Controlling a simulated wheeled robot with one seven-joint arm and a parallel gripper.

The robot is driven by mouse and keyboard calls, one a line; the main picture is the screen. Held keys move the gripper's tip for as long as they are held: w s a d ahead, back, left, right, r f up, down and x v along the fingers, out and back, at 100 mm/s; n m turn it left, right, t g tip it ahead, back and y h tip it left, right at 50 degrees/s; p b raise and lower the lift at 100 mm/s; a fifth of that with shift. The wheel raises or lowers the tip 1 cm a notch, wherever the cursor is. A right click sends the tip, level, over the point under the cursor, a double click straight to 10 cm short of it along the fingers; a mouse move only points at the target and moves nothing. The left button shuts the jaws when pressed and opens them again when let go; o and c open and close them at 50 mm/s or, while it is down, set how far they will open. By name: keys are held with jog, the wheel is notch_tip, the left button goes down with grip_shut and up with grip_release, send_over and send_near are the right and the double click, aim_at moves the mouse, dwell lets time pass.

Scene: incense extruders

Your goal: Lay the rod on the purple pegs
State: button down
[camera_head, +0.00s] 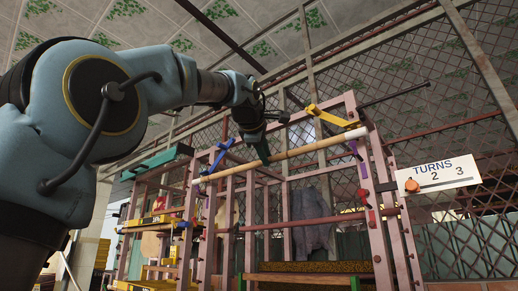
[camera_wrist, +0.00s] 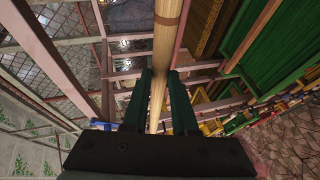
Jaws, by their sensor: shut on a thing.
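The rod (camera_head: 310,148) is a long pale wooden bar with light end caps. It slants across the front of a pink frame, its right end higher in the picture. My gripper (camera_head: 263,151) is shut on it near its middle. In the wrist view the rod (camera_wrist: 170,22) runs between the two dark green fingers of my gripper (camera_wrist: 159,76). A purple peg (camera_head: 355,149) is on the right post, just below the rod's right end in the picture; I cannot tell if they touch. A second purple peg is not clear at the left end.
A blue bracket (camera_head: 220,156) and a yellow bracket (camera_head: 331,116) stick out near the rod. The pink frame (camera_head: 374,215) carries red knobs and a lower red bar (camera_head: 305,222). A "TURNS" sign (camera_head: 434,173) is at right. Mesh fencing (camera_head: 440,110) stands behind.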

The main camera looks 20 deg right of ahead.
jog(key=shift+w+d+r+p, duration=0.1)
jog(key=shift+w+d+p, duration=0.3)
jog(key=shift+d, duration=0.4)
jog(key=shift+w+d+f+b, duration=0.1)
jog(key=shift+f+b, duration=1.35)
jog(key=shift+f, duration=0.1)
jog(key=shift+c, duration=1.5)
grip_release()
jog(key=s+a+b, duration=0.4)
jog(key=s+a, duration=0.1)
jog(key=a, duration=0.3)
jog(key=shift+a, duration=0.4)
